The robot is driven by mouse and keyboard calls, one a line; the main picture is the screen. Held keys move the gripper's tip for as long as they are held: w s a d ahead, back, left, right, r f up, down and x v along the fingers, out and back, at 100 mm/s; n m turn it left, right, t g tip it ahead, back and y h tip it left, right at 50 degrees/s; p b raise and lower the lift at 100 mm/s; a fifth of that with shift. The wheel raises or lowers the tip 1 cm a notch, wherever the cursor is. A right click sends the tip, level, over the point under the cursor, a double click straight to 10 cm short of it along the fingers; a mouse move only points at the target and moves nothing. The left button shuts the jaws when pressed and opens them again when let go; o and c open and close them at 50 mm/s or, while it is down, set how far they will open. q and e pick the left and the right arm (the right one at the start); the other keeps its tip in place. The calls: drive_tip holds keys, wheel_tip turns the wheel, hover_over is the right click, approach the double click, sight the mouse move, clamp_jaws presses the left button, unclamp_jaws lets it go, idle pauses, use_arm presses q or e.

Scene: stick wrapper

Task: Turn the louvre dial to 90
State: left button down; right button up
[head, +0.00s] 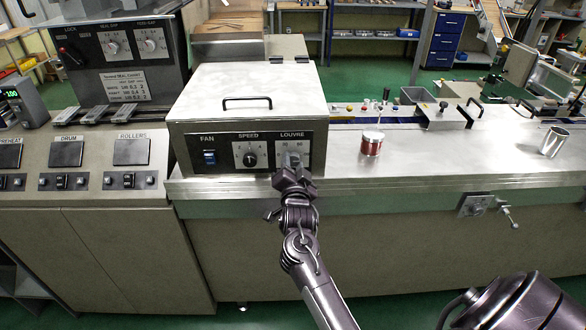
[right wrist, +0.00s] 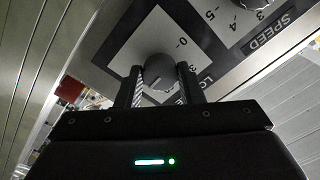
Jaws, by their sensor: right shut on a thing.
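The louvre dial (right wrist: 158,74) is a round grey knob on a pale scale plate, seen in the right wrist view. A "0" mark shows beside it; the rest of its scale is largely hidden by my gripper. My right gripper (right wrist: 160,85) has its two dark fingers on either side of the knob, shut on it. In the head view my right gripper (head: 292,168) reaches up to the panel and covers most of the dial below the word LOUVRE. The dial's exact setting cannot be read. My left gripper is not in view.
A red and white tin (head: 372,143) and a metal cup (head: 553,141) stand on the counter to the right. The counter between them is clear.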

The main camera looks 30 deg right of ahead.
drive_tip(key=shift+m, duration=0.3)
drive_tip(key=o, duration=1)
